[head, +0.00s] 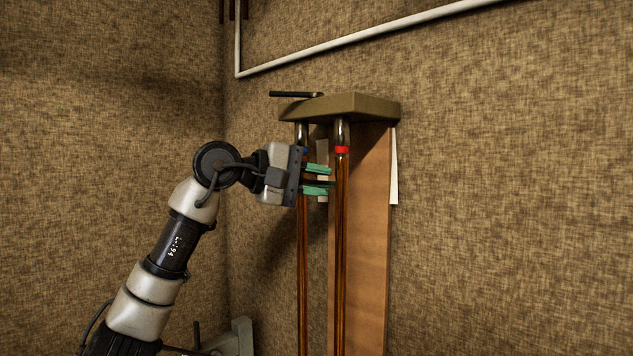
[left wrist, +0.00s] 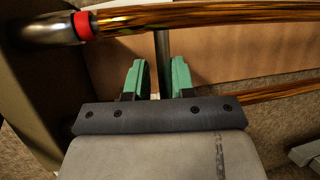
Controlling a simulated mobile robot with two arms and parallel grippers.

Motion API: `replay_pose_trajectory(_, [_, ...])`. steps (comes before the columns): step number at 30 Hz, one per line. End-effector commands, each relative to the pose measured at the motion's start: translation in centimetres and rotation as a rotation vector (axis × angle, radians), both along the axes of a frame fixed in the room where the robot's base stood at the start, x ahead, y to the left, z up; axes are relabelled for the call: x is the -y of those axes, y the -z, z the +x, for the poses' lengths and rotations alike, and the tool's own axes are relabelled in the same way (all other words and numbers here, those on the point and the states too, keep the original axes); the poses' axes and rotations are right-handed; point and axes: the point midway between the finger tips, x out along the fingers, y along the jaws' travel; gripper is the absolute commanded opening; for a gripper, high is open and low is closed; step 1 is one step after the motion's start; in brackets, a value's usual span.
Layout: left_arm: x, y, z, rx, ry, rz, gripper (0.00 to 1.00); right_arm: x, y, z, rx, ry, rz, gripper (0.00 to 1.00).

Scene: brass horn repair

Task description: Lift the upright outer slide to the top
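The upright outer slide (head: 340,245) is a pair of shiny copper-brown tubes standing side by side. The right tube has a red band near its top and the left one a blue band. Above the bands, metal ends reach up to an olive block (head: 365,107). A grey crossbar (left wrist: 162,48) joins the tubes just below the bands. My left gripper (head: 319,181) has its green fingers on either side of this bar, with some gap showing. The fingers (left wrist: 160,80) also look apart in the left wrist view, where the red-banded tube (left wrist: 220,15) runs across the top. My right gripper is not in view.
A wooden board (head: 372,240) stands behind the tubes against the textured wall. A black handle (head: 293,94) sticks out left of the block. A white pipe (head: 370,36) runs along the wall above. A grey object (head: 236,340) stands low behind my left arm.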

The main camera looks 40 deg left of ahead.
Motion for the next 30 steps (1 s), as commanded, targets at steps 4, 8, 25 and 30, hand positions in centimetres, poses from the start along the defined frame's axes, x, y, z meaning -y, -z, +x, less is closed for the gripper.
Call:
replay_pose_trajectory(4, [-0.5,-0.1,-1.0,0.004,-0.001,-0.002,0.23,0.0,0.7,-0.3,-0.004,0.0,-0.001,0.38])
replay_pose_trajectory(8, [-1.6,-0.3,-3.0,0.006,-0.003,-0.001,0.23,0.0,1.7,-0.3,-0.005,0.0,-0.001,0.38])
replay_pose_trajectory(25, [-4.9,-1.9,-9.5,0.001,0.0,0.0,0.23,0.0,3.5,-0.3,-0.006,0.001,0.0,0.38])
replay_pose_trajectory(30, [-4.9,-1.9,-9.5,0.001,0.0,0.0,0.23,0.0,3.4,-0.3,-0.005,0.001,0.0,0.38])
